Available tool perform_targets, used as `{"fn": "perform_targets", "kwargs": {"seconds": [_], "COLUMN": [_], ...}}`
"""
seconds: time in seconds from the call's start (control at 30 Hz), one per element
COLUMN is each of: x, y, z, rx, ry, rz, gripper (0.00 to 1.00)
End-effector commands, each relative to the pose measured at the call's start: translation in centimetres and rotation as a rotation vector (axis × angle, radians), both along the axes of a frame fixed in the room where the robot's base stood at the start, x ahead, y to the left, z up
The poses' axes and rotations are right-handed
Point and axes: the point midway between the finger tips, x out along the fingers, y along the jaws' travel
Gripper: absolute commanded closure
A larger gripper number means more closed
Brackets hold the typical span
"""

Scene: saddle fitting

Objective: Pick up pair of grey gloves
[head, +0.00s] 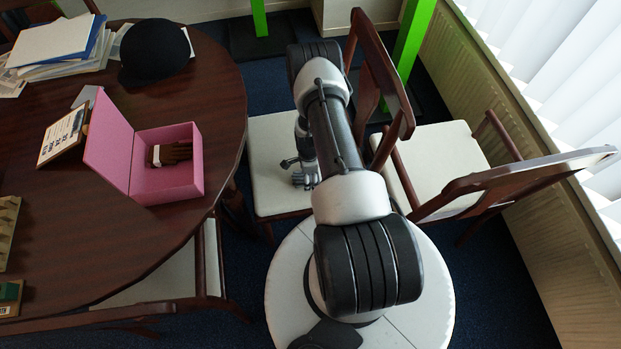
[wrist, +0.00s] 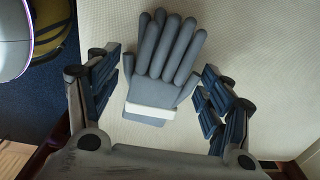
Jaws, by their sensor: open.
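The pair of grey gloves (wrist: 163,65) lies on a cream chair seat (wrist: 262,60) in the wrist view. The fingers point away from my gripper and a white band crosses the cuff. My gripper (wrist: 158,95) is open, with one finger on each side of the gloves and apart from them. In the head view my gripper (head: 302,172) is low over the cream seat (head: 270,140) beside the table. The gloves cannot be made out there.
A dark wooden table (head: 215,80) holds an open pink box (head: 165,188) with a brown item inside, and a black cap (head: 153,52). A second chair (head: 440,155) stands right of my arm. A green post (head: 412,40) stands behind.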

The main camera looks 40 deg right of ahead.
Motion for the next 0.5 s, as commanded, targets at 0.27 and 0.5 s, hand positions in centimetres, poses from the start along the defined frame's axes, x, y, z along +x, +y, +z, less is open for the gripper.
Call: {"fn": "perform_targets", "kwargs": {"seconds": [0.27, 0.5], "x": [-0.02, -0.02], "y": [0.01, 0.02], "z": [0.06, 0.06], "rx": [0.000, 0.000], "ry": [0.000, 0.000], "rz": [0.000, 0.000], "gripper": [0.42, 0.58]}}
